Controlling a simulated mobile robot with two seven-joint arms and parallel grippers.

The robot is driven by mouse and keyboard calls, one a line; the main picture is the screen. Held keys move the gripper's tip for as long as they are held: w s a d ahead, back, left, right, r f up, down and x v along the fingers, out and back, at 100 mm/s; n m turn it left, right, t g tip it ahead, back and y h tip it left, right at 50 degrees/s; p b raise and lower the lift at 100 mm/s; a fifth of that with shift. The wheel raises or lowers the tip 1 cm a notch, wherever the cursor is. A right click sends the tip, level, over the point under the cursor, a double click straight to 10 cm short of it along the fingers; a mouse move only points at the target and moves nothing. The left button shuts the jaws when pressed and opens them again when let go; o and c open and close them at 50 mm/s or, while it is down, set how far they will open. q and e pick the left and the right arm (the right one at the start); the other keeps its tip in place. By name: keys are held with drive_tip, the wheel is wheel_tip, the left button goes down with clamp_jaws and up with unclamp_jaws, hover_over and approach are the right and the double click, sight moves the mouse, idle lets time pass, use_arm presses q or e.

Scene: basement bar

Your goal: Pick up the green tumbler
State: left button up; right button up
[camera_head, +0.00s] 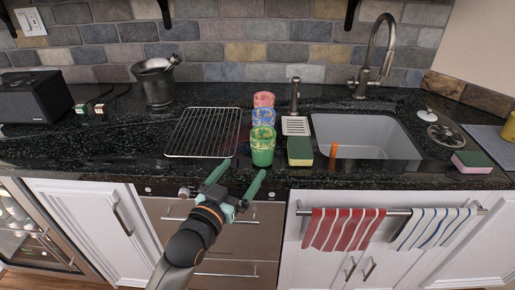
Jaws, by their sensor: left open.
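The green tumbler (262,150) stands upright on the dark counter (110,147), close to its front edge. A blue tumbler (262,117) and a red tumbler (263,99) stand in a row behind it. My left gripper (236,181) is open and empty in front of the counter. Its two green fingers point up toward the green tumbler, and the right finger's tip appears just below the tumbler's base. I cannot tell whether it touches. My right gripper is not in view.
A wire rack (203,133) lies left of the tumblers. A sponge (300,151) sits close on the right, before the sink (365,133). A mortar (157,83) and a black speaker (36,97) stand at the left. Striped towels (343,228) hang below the counter.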

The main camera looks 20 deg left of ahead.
sight(258, 151)
use_arm(q)
drive_tip(key=w, duration=0.4)
drive_tip(key=w+d, duration=0.1)
drive_tip(key=w, duration=0.7)
drive_tip(key=shift+w+d, duration=0.1)
drive_tip(key=shift+d, duration=0.25)
drive_tip(key=c, duration=1.5)
